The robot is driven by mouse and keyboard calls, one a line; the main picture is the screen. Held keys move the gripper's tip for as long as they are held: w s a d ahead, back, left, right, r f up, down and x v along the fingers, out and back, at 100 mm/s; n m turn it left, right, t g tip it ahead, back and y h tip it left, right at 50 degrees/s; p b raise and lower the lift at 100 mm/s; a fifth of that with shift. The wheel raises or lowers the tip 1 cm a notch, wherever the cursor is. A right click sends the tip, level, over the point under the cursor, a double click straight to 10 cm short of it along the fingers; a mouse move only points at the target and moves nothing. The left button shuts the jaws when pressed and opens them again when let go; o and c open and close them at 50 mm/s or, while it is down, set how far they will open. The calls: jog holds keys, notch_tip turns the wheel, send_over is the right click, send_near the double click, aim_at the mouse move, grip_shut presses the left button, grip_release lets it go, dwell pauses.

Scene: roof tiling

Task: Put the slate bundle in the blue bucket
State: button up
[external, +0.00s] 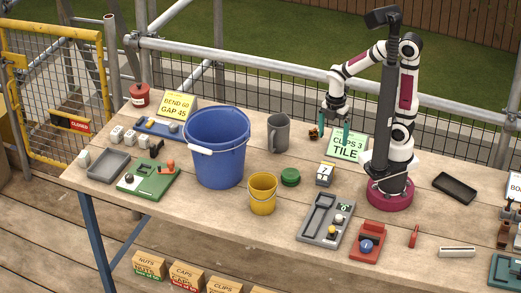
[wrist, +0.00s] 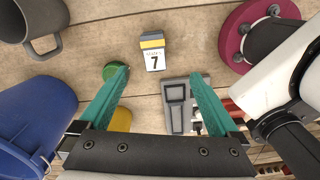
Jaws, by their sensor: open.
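The slate bundle (external: 325,174) is a small stack with dark and yellow layers and a white label bearing a 7. It lies on the table left of my base. In the wrist view it (wrist: 153,50) shows between and just beyond my fingertips. My gripper (external: 334,132) has green fingers, spread apart and empty, raised above the table behind the bundle. The fingers also show apart in the wrist view (wrist: 158,76). The blue bucket (external: 216,150) stands upright left of the bundle, its handle hanging at the front. Its wall shows at the wrist view's left edge (wrist: 30,125); its inside bottom is hidden.
A grey mug (external: 278,133), a green lid-like disc (external: 290,177) and a yellow bucket (external: 262,194) stand between the bundle and the blue bucket. A grey tray (external: 325,221) lies in front of the bundle.

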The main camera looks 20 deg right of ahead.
aim_at(326, 167)
jog(key=f, duration=0.3)
jog(key=a+f+n, duration=0.1)
jog(key=f, duration=0.3)
jog(key=f+n, duration=0.1)
jog(key=f, duration=0.2)
jog(key=shift+s+a+f, duration=0.15)
jog(key=shift+f, duration=0.15)
jog(key=f, duration=0.5)
jog(key=shift+w+a+f, duration=0.15)
jog(key=shift+w+f, duration=0.1)
jog(key=shift+f, duration=0.15)
grip_shut()
